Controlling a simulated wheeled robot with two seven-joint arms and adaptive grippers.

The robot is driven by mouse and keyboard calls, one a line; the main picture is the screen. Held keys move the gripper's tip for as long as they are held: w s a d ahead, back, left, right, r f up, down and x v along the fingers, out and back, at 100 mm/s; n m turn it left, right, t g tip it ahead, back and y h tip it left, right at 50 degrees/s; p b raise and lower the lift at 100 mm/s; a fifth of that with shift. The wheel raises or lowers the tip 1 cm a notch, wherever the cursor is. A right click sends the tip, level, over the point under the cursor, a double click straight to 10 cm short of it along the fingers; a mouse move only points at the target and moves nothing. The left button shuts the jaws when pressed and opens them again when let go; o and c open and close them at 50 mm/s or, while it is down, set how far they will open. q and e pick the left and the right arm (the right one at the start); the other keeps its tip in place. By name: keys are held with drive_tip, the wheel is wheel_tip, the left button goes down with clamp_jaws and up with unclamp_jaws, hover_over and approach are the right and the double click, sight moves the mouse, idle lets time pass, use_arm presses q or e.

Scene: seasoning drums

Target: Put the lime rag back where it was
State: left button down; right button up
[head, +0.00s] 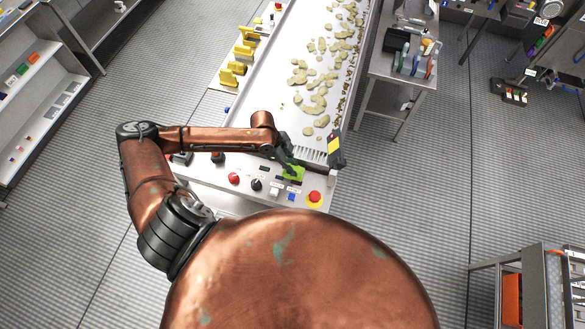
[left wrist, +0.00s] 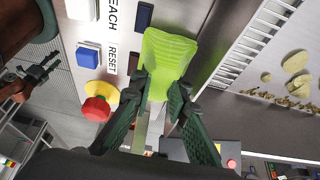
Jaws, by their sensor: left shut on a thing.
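The lime rag (head: 293,173) is at the control panel at the near end of the conveyor. It also shows in the left wrist view (left wrist: 168,52), where it is bright green and ribbed. My left gripper (head: 287,163) is shut on the rag, with its two dark fingers (left wrist: 160,88) on the rag's near end. I cannot tell whether the rag touches the panel. Part of the rag is hidden by the fingers in the head view. My right gripper (left wrist: 38,80) seems to show at the left edge of the left wrist view, small and away from the rag.
The control panel (head: 222,176) carries a red-and-yellow stop button (head: 315,197), a red knob (head: 234,178) and a blue button (left wrist: 88,56). The conveyor tray (head: 285,100) holds several beige chips. A yellow-and-black block (head: 335,147) stands right of the rag. A side table (head: 375,75) stands beyond.

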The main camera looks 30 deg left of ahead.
use_arm(q)
drive_tip(key=c, duration=2.2)
unclamp_jaws()
drive_tip(key=shift+a, duration=0.1)
drive_tip(key=shift+o, duration=0.4)
drive_tip(key=shift+r, duration=0.15)
drive_tip(key=b+v, duration=0.2)
drive_tip(key=v, duration=0.9)
drive_tip(key=shift+r, duration=0.35)
use_arm(e)
drive_tip(key=shift+s+f, duration=0.25)
drive_tip(key=shift+f, duration=0.35)
drive_tip(key=shift+s+f, duration=0.25)
drive_tip(key=shift+f, duration=0.3)
use_arm(q)
drive_tip(key=shift+a, duration=0.15)
